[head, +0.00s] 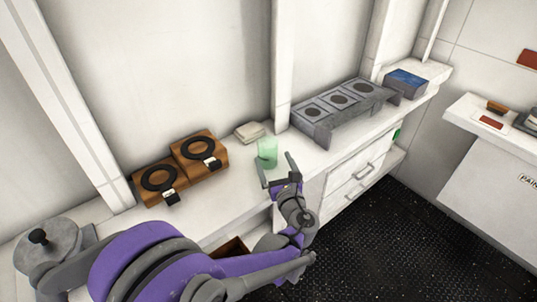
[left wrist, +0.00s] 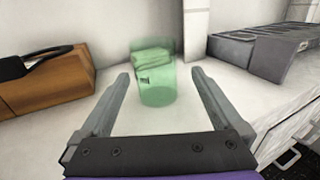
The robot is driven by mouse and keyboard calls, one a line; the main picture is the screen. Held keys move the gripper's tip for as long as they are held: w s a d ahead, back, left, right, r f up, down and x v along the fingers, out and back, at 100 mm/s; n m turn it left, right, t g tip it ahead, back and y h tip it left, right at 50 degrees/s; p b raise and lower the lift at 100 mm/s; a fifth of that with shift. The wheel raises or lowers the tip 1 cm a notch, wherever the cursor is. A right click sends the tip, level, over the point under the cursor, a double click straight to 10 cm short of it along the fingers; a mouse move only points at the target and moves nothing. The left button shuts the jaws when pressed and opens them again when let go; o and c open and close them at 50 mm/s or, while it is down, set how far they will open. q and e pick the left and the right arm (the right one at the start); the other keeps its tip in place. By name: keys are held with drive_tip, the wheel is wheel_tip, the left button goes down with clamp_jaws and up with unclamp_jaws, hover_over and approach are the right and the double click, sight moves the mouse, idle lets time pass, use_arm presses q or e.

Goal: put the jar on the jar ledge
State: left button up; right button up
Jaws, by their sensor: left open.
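The jar is a translucent green cylinder (head: 267,153) standing upright on the white counter. It also shows in the left wrist view (left wrist: 157,85), centred just beyond my fingertips. My left gripper (head: 273,163) is open and empty, its two fingers pointing at the jar from the front. The left wrist view shows a finger on each side of the jar's line, with the jar ahead of them. A grey raised rack (head: 318,130) with three square panels and dark round spots stands further right on the counter. I cannot tell whether it is the jar ledge. My right gripper is not in view.
Brown blocks with black rings (head: 198,163) stand left of the jar. A pale folded stack (head: 250,132) lies behind it. A blue-topped box (head: 405,83) sits at the far right end. White drawers (head: 352,174) are below the counter. Another white surface (head: 489,118) is across the dark floor.

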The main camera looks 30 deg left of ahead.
sight(266, 146)
use_arm(q)
drive_tip(key=shift+x, duration=1)
drive_tip(key=x, duration=0.2)
drive_tip(key=p+x, duration=0.1)
drive_tip(key=x, duration=0.2)
drive_tip(key=shift+s+a+r, duration=0.1)
drive_tip(key=shift+s+a, duration=0.1)
drive_tip(key=shift+a, duration=0.05)
drive_tip(key=shift+w+a, duration=0.15)
drive_tip(key=shift+w, duration=0.05)
drive_tip(key=shift+s, duration=0.15)
drive_tip(key=shift+c, duration=0.4)
drive_tip(key=c, duration=1.5)
wheel_tip(266, 146, up, 10)
drive_tip(key=shift+f+p, duration=0.1)
drive_tip(key=shift+p, duration=0.55)
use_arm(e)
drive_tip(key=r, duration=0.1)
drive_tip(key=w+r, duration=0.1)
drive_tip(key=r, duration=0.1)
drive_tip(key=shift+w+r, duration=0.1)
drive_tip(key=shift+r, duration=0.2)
